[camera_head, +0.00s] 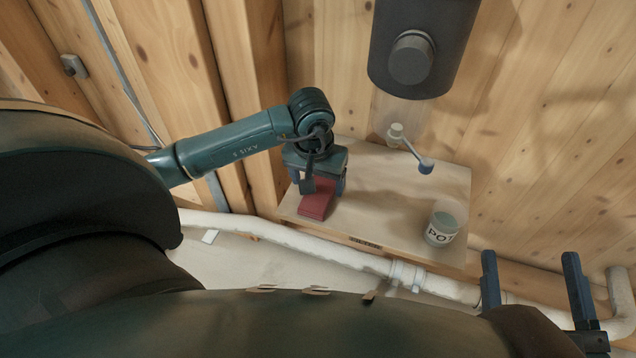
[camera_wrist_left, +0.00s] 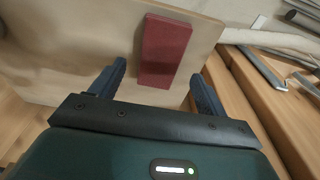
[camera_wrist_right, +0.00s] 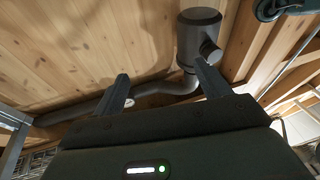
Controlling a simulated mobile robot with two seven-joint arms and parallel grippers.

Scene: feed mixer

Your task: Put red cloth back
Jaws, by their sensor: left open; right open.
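The red cloth (camera_head: 318,203) lies flat on the left part of a light wooden shelf (camera_head: 380,190). In the left wrist view the folded red cloth (camera_wrist_left: 165,50) lies near the shelf's edge, ahead of and between the finger lines. My left gripper (camera_head: 320,182) is open over the cloth, and its fingers (camera_wrist_left: 155,80) stand on either side of the cloth's near end. I cannot tell whether they touch it. My right gripper (camera_head: 528,262) is open and empty at the lower right, away from the shelf; its fingers also show in the right wrist view (camera_wrist_right: 165,78).
A white pot (camera_head: 441,228) with lettering stands at the shelf's front right. A small lever with a dark blue end (camera_head: 425,166) is above the shelf. A dark cylinder (camera_head: 420,45) hangs on the wooden wall. A white pipe (camera_head: 330,250) runs below the shelf's front edge.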

